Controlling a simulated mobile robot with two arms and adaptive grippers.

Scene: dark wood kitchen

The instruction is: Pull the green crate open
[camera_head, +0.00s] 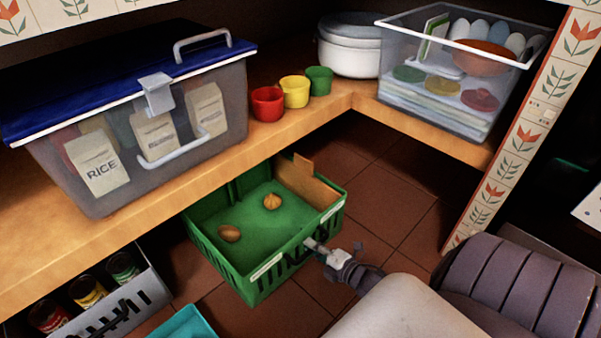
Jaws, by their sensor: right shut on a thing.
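The green crate (228,265) stands on the tiled floor, partly under the wooden shelf and partly out in front of it. It is open at the top and holds a potato-like brown item (229,233) and an onion-like item (271,201). A pale strip runs along its front rim. My left gripper is not in view.
A clear lidded box (215,93), several cups (294,92), a white pot (350,50) and a clear bin (430,75) stand on the shelf. A can crate (125,305) and a turquoise container (185,325) are at lower left. A patterned post (515,135) rises at right.

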